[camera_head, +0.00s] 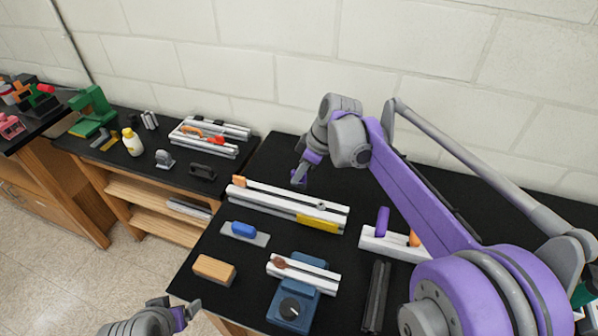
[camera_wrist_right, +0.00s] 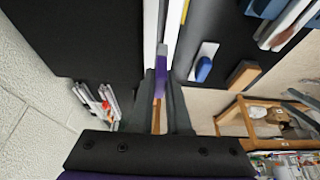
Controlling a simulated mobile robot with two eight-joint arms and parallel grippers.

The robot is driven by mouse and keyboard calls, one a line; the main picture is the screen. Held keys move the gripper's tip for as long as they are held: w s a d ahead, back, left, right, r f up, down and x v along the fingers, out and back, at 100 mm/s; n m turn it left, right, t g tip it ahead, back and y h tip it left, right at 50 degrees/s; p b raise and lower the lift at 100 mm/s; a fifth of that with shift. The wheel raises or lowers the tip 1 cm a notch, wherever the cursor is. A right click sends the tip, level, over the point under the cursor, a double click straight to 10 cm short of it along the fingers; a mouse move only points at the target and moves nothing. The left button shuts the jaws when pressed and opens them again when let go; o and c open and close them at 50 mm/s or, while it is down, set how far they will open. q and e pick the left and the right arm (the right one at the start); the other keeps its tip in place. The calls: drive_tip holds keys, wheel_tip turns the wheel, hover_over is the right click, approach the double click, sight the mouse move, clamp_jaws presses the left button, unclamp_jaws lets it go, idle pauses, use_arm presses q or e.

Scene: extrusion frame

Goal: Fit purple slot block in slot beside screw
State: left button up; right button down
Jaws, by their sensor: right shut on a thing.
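My right gripper (camera_head: 299,176) hangs above the left part of the white slotted rail frame (camera_head: 280,197). In the right wrist view its dark fingers are shut on a purple block (camera_wrist_right: 160,82), which points toward the white rails (camera_wrist_right: 150,30). A small grey round part, perhaps the screw (camera_head: 321,205), sits toward the frame's right end. An orange block (camera_head: 239,181) is at its left end and a yellow piece (camera_head: 318,225) on its front right side. The held block appears above the rails; contact is unclear. My left gripper (camera_head: 190,309) is low at the front, its jaw opening unclear.
Another white rail (camera_head: 376,245) carries an upright purple piece (camera_head: 382,221). A blue block on a grey plate (camera_head: 244,231), a tan block (camera_head: 213,270) and a blue clamp base (camera_head: 291,309) stand in front. Dark bars (camera_head: 376,296) lie at right.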

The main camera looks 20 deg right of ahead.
sight(299, 186)
drive_tip(key=shift+w+f, duration=0.1)
drive_tip(key=shift+f, duration=0.5)
drive_tip(key=shift+f+b, duration=0.9)
drive_tip(key=shift+f, duration=0.65)
use_arm(q)
drive_tip(key=shift+s+f+b, duration=0.1)
drive_tip(key=shift+s+f, duration=0.2)
drive_tip(key=shift+f, duration=0.3)
drive_tip(key=shift+s+f+b, duration=0.15)
drive_tip(key=shift+s+f, duration=0.1)
drive_tip(key=shift+f, duration=0.4)
drive_tip(key=shift+s+f+b, duration=0.1)
drive_tip(key=shift+s+f, duration=0.2)
drive_tip(key=shift+f, duration=0.3)
use_arm(e)
drive_tip(key=shift+f, duration=0.75)
use_arm(q)
drive_tip(key=shift+w+r, duration=0.1)
drive_tip(key=shift+r, duration=0.05)
drive_tip(key=shift+s+f+b, duration=0.2)
drive_tip(key=shift+f+b, duration=0.1)
drive_tip(key=shift+f, duration=0.2)
drive_tip(key=shift+s+f+b, duration=0.2)
drive_tip(key=shift+f+b, duration=0.05)
drive_tip(key=shift+f, duration=0.2)
use_arm(e)
drive_tip(key=shift+f, duration=1.45)
drive_tip(key=c, duration=0.8)
unclamp_jaws()
